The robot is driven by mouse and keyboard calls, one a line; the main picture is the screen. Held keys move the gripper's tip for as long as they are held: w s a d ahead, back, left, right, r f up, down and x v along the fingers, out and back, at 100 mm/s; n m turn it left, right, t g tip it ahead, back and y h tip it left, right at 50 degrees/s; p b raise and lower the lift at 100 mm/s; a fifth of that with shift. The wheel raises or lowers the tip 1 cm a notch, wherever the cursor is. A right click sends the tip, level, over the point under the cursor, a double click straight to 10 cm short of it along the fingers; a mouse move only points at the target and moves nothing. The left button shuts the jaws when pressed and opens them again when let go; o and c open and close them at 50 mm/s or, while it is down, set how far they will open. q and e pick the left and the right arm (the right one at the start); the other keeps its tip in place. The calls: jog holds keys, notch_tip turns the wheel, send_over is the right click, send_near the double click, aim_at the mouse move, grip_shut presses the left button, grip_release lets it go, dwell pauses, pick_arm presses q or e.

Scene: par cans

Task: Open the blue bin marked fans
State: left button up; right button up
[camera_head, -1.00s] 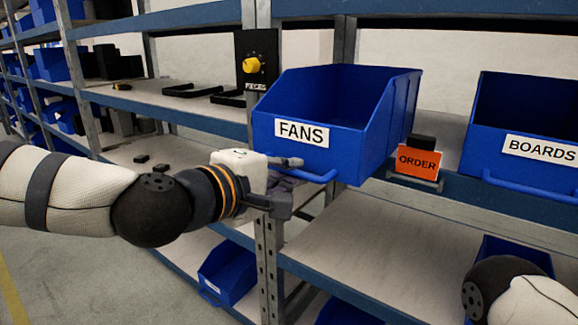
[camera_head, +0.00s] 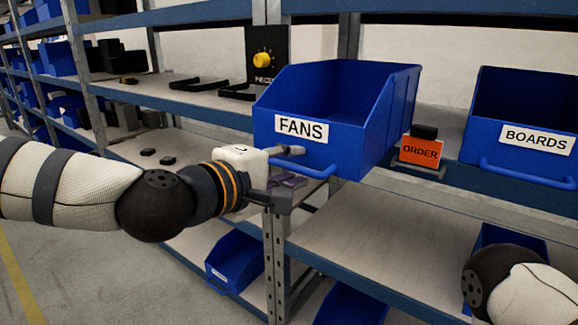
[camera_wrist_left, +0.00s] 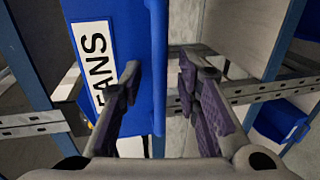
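The blue bin marked FANS (camera_head: 345,150) sits on the upper shelf with its open top facing up and a handle (camera_head: 318,172) along its lower front. My left gripper (camera_head: 291,166) is at the left end of this handle. In the left wrist view the bin (camera_wrist_left: 112,20) and its white label (camera_wrist_left: 92,60) fill the left side. The gripper's two fingers (camera_wrist_left: 158,82) are spread, and the blue handle bar (camera_wrist_left: 158,65) appears between them. I cannot tell whether they touch it. My right gripper is out of view; only part of that arm shows at lower right.
A blue bin marked BOARDS (camera_head: 520,160) stands to the right, with an orange ORDER sign (camera_head: 421,152) between the bins. A black box with a yellow knob (camera_head: 262,62) is behind on the left. A metal post (camera_head: 277,250) stands below the gripper.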

pick_arm(q)
jog(key=v, duration=1.2)
jog(key=shift+f, duration=0.1)
jog(key=s+a+f+m+g+y+p, duration=0.15)
jog(key=s+f+g, duration=0.4)
jog(key=f, duration=0.95)
jog(key=s+f+m+g+y+b, duration=0.1)
jog(key=s+f+m+g+y, duration=0.2)
jog(key=s+f, duration=0.85)
jog(key=s+a+f+m+g+y, duration=0.2)
jog(key=s+a+f+m+g, duration=0.1)
jog(key=s+a+f, duration=0.4)
jog(key=s+a+f+m+g+y+p, duration=0.1)
jog(key=s+a+f+m+g+y, duration=0.1)
jog(key=s+a+f, duration=0.5)
jog(key=s+f+m+g, duration=0.1)
jog(key=s, duration=0.4)
jog(key=shift+s+a+f+y, duration=0.2)
jog(key=shift+a+y, duration=0.05)
jog(key=shift+y, duration=0.1)
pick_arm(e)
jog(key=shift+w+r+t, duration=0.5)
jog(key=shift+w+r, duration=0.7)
